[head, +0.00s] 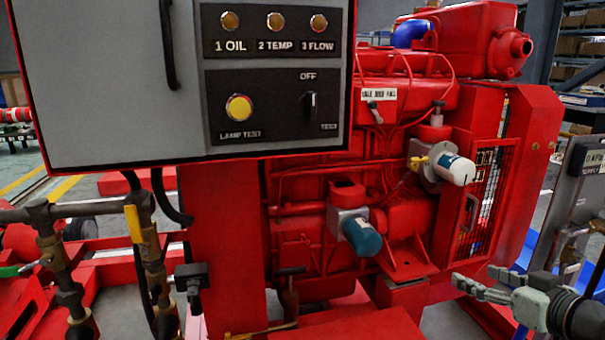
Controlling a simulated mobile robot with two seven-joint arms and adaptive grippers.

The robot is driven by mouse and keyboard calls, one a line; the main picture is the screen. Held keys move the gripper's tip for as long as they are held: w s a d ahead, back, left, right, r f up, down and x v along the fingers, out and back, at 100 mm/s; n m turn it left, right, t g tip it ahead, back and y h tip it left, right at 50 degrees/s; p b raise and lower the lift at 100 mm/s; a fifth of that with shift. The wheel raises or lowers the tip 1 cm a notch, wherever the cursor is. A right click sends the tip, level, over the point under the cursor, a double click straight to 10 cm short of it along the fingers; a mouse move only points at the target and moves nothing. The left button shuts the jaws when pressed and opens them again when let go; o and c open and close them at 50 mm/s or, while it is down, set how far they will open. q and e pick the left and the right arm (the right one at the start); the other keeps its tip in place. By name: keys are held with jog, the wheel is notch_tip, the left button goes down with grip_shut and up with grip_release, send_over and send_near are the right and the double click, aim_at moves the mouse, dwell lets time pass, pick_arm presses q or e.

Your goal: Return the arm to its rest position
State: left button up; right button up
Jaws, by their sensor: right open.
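My right gripper (492,290) is at the lower right in the head view, in front of the red pumpset base. Its fingers point left and are apart, with nothing between them. It touches nothing that I can make out. My left gripper does not show. The red diesel pumpset (410,220) fills the middle. The grey control panel (100,90) at the upper left has lamps marked 1 OIL, 2 TEMP and 3 FLOW, a yellow lamp test button (239,108) and a black switch (311,105).
Pipes with a yellow-handled valve (134,223) stand at the lower left. A teal-capped filter (362,237) and a white-capped one (456,169) stick out from the engine. A grey box (583,175) stands at the right edge, close to my right arm. Shelves are behind.

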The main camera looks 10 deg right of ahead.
jog(key=s+a+f+g, duration=0.2)
jog(key=a+f+g, duration=0.1)
jog(key=f, duration=0.6)
jog(key=s+a+f+g, duration=0.2)
jog(key=s+a+f, duration=0.1)
jog(key=f, duration=0.6)
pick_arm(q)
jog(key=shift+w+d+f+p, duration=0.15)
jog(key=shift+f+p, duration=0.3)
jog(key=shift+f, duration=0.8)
pick_arm(e)
jog(key=s+a+f+g+h, duration=0.1)
jog(key=s+a+f+g, duration=0.2)
jog(key=s+f, duration=0.4)
jog(key=s+a+f+n+g+h, duration=0.1)
jog(key=s+a+f+g, duration=0.2)
jog(key=s+a+f, duration=0.3)
notch_tip(320, 180, down, 3)
jog(key=shift+s+r, duration=0.1)
jog(key=shift+s, duration=0.3)
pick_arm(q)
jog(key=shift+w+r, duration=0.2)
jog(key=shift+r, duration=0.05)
